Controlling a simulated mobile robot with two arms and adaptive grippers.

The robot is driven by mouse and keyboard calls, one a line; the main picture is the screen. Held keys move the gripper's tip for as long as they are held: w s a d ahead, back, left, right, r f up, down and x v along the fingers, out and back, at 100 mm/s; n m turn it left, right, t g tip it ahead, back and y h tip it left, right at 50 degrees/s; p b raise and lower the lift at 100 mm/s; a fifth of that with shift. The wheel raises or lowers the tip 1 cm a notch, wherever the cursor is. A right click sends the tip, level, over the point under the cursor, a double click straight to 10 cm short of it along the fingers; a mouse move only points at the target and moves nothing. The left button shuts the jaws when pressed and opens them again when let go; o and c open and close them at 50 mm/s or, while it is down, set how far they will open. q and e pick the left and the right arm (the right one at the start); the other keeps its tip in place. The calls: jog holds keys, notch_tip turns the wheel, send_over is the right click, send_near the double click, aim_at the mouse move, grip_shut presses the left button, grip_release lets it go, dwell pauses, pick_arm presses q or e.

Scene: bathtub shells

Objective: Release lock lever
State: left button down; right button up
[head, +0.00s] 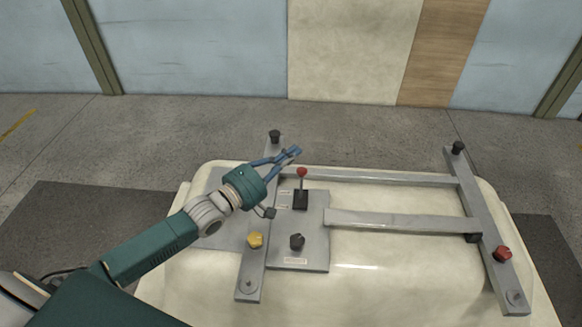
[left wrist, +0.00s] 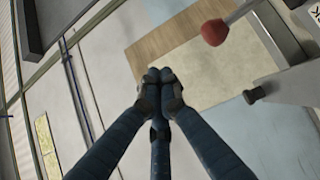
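A lever with a red ball knob (head: 301,172) stands up from a black base (head: 300,200) on a grey control plate (head: 313,232) on the fixture. The red ball also shows at the top right of the left wrist view (left wrist: 214,32). My left gripper (head: 292,152) has its blue fingers pointing right, just left of and above the red ball in the head view. In the left wrist view its fingertips (left wrist: 158,76) are together with nothing seen between them, apart from the ball. My right gripper is not in view.
A grey metal frame (head: 400,220) lies over a cream tub shell (head: 385,280). A yellow knob (head: 255,240) and a black knob (head: 297,241) sit in front of the lever. A red knob (head: 502,253) is on the right bar. Black posts (head: 458,147) rise at the back corners.

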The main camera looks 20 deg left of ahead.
pick_arm(q)
jog(key=shift+r, duration=1.25)
jog(key=shift+f, duration=0.1)
jog(key=a+f+b, duration=0.1)
jog(key=a+f, duration=0.1)
jog(key=f, duration=0.1)
jog(key=s+a+f+n+g+b, duration=0.1)
jog(key=a+f+b, duration=0.1)
jog(key=f, duration=0.2)
jog(key=s+a+f+g+b, duration=0.1)
jog(key=a+f, duration=0.2)
jog(key=shift+s+f+n+y+b, duration=0.2)
jog(key=shift+f+n+y+b, duration=0.1)
jog(key=shift+n, duration=0.1)
jog(key=shift+r, duration=0.15)
jog(key=shift+d, duration=0.1)
